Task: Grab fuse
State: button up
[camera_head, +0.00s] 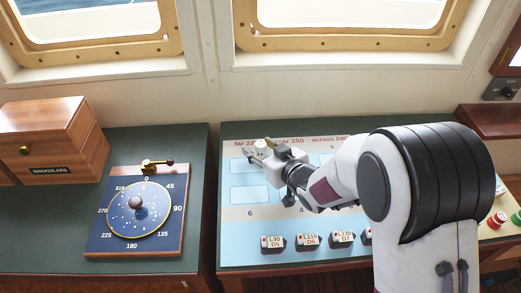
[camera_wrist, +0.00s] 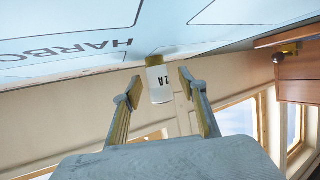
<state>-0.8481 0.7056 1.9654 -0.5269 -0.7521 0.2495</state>
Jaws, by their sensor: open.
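The fuse (camera_wrist: 159,86) is a small white cylinder marked "2A" with a brass-coloured end, standing on the light blue chart board (camera_head: 237,220). It shows in the head view as a small pale cap (camera_head: 261,145) at my gripper's tips. My gripper (camera_head: 258,152) reaches over the board's upper left part. In the wrist view, my gripper's two fingers (camera_wrist: 160,82) are spread apart, one on each side of the fuse, with visible gaps. The fuse is not clamped.
Several labelled blocks (camera_head: 275,243) sit along the board's front edge. A compass-like dial plate (camera_head: 115,243) and a wooden binoculars box (camera_head: 63,133) stand at left. Window frames (camera_head: 345,42) rise behind. Red and green buttons (camera_head: 497,219) are at far right.

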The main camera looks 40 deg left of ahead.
aim_at(260, 143)
grip_shut()
jog(key=shift+r, duration=0.2)
jog(key=shift+r, duration=4.85)
